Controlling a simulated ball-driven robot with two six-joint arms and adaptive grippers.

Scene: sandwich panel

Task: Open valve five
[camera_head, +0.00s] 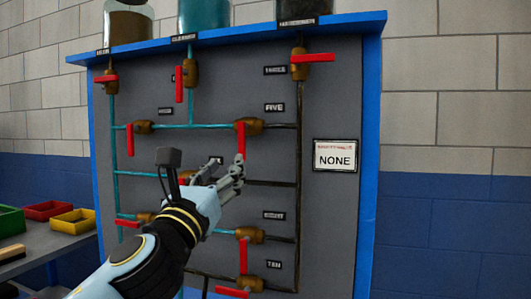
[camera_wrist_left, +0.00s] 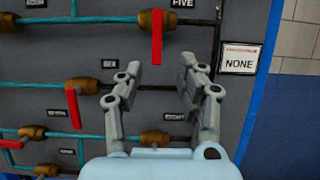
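Valve five is a brass valve (camera_head: 249,126) under the FIVE label (camera_head: 274,107), with a red handle (camera_head: 240,142) hanging straight down, across its horizontal pipe. The pipe is teal left of it and dark to the right. In the left wrist view valve five's handle (camera_wrist_left: 156,40) hangs ahead of my fingers. My left gripper (camera_head: 236,171) is just below the handle's lower end in the head view. In the wrist view my left gripper (camera_wrist_left: 163,66) has its fingers spread with nothing between them. Contact with the handle cannot be told. My right gripper is out of view.
Other red-handled valves surround it, including the THREE valve (camera_head: 300,65) above and the EIGHT valve (camera_head: 249,236) below. A white NONE sign (camera_head: 335,155) is at the panel's right. My left arm hides part of the lower panel. A yellow bin (camera_head: 73,221) is at left.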

